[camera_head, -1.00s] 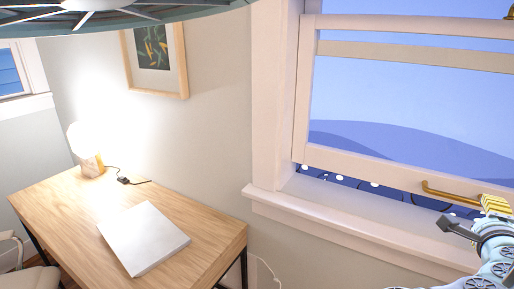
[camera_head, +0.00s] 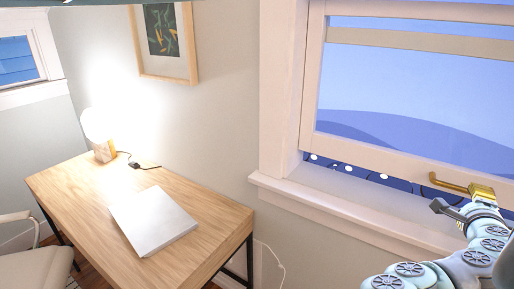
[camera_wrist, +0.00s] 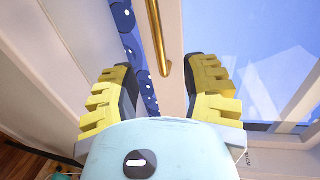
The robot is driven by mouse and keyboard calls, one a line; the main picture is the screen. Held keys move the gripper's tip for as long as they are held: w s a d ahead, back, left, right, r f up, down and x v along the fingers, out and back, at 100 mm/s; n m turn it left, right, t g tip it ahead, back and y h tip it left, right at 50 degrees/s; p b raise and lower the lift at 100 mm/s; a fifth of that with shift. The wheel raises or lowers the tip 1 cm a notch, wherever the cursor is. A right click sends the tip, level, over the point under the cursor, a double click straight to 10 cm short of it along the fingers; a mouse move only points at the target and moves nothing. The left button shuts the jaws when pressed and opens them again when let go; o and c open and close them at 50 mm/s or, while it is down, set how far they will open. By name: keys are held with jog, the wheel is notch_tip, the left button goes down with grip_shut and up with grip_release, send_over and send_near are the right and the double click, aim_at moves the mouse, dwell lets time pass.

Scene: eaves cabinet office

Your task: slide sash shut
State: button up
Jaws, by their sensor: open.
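The window sash (camera_head: 370,152) is a pale frame with glass, raised a little above the sill (camera_head: 345,205). A gap shows under its bottom rail, with dark blue and white dots beyond. A brass bar handle (camera_head: 447,184) is fixed on the bottom rail; it also shows in the wrist view (camera_wrist: 158,35). My gripper (camera_head: 481,190), with yellow ridged fingers, is at the right end of the handle in the head view. In the wrist view my gripper (camera_wrist: 160,70) is open, and the handle's near end lies between the fingertips. I cannot tell whether they touch it.
A wooden desk (camera_head: 75,185) stands at the left with a closed silver laptop (camera_head: 152,220) and a lit lamp (camera_head: 101,130). A chair (camera_head: 40,268) is at lower left. A framed picture (camera_head: 165,43) hangs on the wall. Clear wall lies between desk and window.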

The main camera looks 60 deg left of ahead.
aim_at(465, 191)
jog(key=shift+p+x, duration=0.3)
jog(key=shift+x, duration=3.95)
jog(key=shift+w+a+f, duration=0.15)
jog(key=shift+w, duration=0.3)
jog(key=shift+o, duration=0.2)
grip_shut()
